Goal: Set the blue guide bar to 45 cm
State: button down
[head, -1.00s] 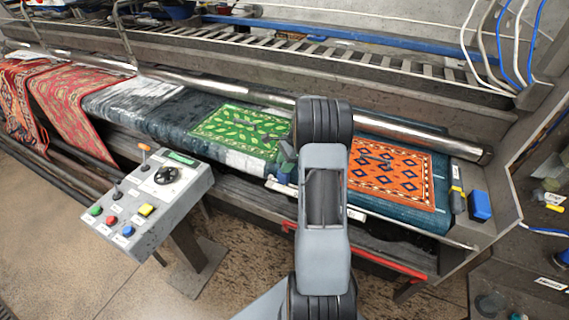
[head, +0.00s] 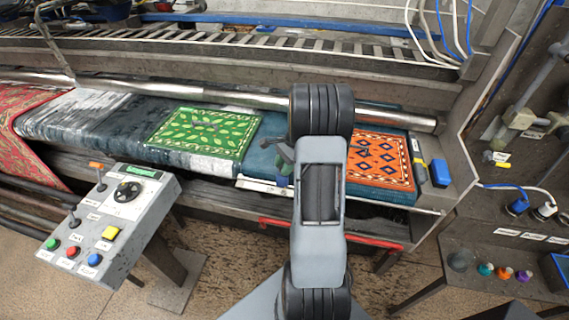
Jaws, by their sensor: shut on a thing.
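My gripper (head: 284,153) is partly hidden behind my own forearm at the front edge of the machine bed. Its dark jaws are shut on a small blue piece (head: 283,168), which looks like part of the blue guide bar. The piece stands at a white scale strip (head: 252,184) along the bed's front edge, between the green rug and the orange rug. My arm hides the bar's right side and much of the strip. The marks on the strip are too small to read.
A green leaf rug (head: 205,133) lies left of my gripper, an orange diamond rug (head: 381,160) right. A blue block (head: 440,172) sits at the bed's right end. A control panel (head: 112,215) with coloured buttons stands front left. A red rail (head: 375,240) runs below the bed.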

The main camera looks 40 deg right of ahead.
jog(key=shift+w, duration=0.1)
jog(key=c, duration=0.8)
grip_release()
jog(key=shift+o, duration=0.2)
jog(key=b+v, duration=0.1)
jog(key=v, duration=1.2)
jog(key=shift+r, duration=0.45)
